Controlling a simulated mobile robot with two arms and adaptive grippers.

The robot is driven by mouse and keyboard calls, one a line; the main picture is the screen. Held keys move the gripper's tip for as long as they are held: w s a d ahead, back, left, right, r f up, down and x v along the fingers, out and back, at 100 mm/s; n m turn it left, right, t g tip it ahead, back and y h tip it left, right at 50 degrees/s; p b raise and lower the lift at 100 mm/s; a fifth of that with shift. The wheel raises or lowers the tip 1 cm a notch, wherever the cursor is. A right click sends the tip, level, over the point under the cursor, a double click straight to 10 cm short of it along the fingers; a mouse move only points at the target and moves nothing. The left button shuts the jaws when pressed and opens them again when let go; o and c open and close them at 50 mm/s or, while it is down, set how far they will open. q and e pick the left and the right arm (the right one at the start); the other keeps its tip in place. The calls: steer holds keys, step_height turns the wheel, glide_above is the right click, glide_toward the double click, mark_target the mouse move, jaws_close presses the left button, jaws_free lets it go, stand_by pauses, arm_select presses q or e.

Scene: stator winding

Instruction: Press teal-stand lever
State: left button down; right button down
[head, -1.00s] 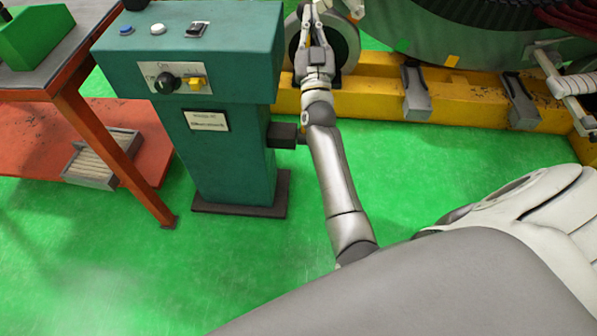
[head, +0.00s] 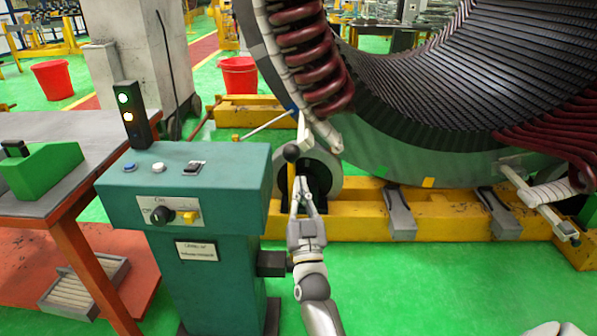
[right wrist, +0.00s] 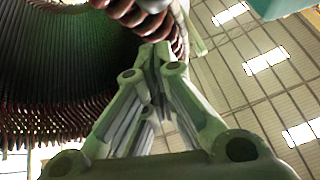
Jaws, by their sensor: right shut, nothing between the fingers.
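The teal stand (head: 150,215) is left of centre in the head view, with a control panel on its sloped top. Its lever (head: 291,178) stands upright to the right of the stand, with a yellow shaft and a black ball knob (head: 291,152) on top. The lever's lower part is hidden behind my right gripper. My right gripper (head: 301,195) is shut and empty, fingers pointing up, just below and to the right of the knob. I cannot tell whether it touches the shaft. The right wrist view shows its closed fingers (right wrist: 158,58), with no lever visible. My left gripper is out of view.
A black box (head: 272,263) juts from the stand's right side. The large stator (head: 430,150) with red coils rests behind on a yellow base (head: 350,222).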

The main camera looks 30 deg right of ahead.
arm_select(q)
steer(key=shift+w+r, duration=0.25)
arm_select(e)
steer(key=v, duration=0.4)
